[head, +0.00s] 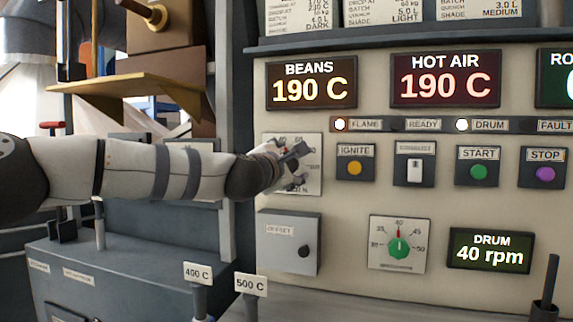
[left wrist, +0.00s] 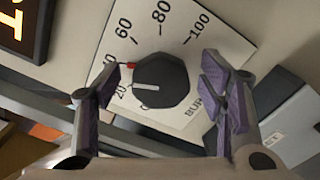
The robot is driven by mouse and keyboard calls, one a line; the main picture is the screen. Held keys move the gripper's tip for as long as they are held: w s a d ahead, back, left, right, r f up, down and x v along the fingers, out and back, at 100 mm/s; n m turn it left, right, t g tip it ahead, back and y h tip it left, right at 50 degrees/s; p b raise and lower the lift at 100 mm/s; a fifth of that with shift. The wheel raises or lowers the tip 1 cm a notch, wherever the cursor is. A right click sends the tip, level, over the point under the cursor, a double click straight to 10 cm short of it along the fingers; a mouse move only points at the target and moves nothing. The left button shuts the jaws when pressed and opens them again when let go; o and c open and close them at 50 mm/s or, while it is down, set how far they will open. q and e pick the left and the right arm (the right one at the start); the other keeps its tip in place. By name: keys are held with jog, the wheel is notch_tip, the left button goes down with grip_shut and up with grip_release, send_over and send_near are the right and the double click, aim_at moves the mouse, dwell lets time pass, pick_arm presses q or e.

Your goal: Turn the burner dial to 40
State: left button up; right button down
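The burner dial (left wrist: 160,80) is a black round knob on a white scale plate (left wrist: 190,42) in the left wrist view. Its white pointer line points left, close to the 20. A red mark sits further clockwise, between 20 and 60; the 40 label is hidden, apparently behind a finger. My left gripper (left wrist: 160,72) is open, with one finger on each side of the knob and gaps visible. In the head view my left gripper (head: 287,165) covers the knob, and part of the scale plate (head: 313,182) shows. My right gripper is not in view.
Right of the dial are the ignite button (head: 355,168), a white switch (head: 414,170), start (head: 478,172) and stop (head: 545,174). Below are a grey box (head: 288,243) and a green drum dial (head: 399,249). A wooden shelf (head: 130,88) stands above my left arm.

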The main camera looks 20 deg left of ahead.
pick_arm(q)
jog(key=shift+a, duration=0.15)
jog(key=s, duration=1.2)
jog(key=shift+a, duration=0.2)
